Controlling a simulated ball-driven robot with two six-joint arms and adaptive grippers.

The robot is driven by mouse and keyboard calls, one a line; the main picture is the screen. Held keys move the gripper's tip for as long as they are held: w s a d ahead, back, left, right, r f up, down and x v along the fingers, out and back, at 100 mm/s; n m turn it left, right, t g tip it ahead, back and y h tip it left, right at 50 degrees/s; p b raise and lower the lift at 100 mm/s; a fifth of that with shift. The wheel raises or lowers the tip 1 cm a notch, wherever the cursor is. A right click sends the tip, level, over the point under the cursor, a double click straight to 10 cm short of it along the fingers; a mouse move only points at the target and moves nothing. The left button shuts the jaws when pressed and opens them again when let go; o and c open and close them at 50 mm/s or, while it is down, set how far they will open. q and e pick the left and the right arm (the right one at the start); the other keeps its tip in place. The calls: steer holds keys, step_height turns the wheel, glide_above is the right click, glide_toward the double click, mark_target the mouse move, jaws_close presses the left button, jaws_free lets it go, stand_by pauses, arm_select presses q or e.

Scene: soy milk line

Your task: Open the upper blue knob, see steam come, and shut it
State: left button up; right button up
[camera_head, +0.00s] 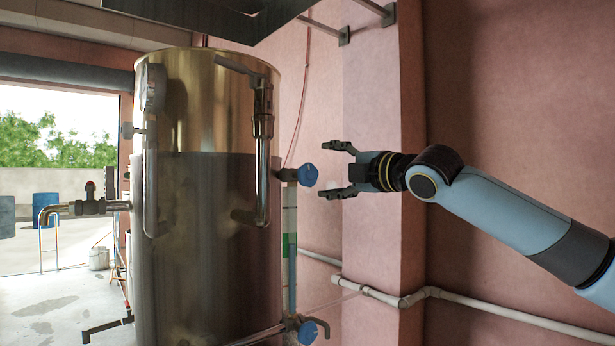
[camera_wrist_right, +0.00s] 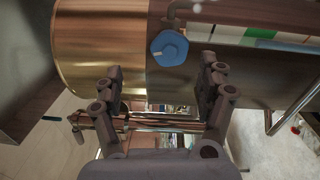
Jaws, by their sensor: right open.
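The upper blue knob (camera_head: 308,174) sits on a short valve at the right side of the metal tank (camera_head: 205,190), at the top of a sight tube. My right gripper (camera_head: 335,170) is open just to the right of the knob, its two fingers above and below the knob's height. In the right wrist view the knob (camera_wrist_right: 169,48) shows ahead, between and beyond the open fingers (camera_wrist_right: 160,80), apart from them. No steam shows. A lower blue knob (camera_head: 308,332) is near the tank's bottom right. My left gripper is not in view.
A pale wall pipe (camera_head: 400,300) runs low along the pink wall. A pipe with a handle (camera_head: 262,150) stands on the tank front. A dark hood (camera_head: 215,15) hangs above. The space right of the knob is clear apart from my arm.

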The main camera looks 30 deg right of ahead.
mark_target(311, 174)
steer(key=shift+n+g, duration=0.3)
steer(key=shift+n, duration=0.6)
steer(key=w+p, duration=0.1)
steer(key=w, duration=0.1)
steer(key=w+p, duration=0.1)
steer(key=w, duration=0.1)
steer(key=w+f+p, duration=0.1)
steer(key=w, duration=0.1)
steer(key=shift+w+a+p, duration=0.2)
steer(key=shift+w+p, duration=0.15)
steer(key=shift+w+f, duration=0.1)
steer(key=shift+w, duration=0.5)
steer(key=c, duration=1.2)
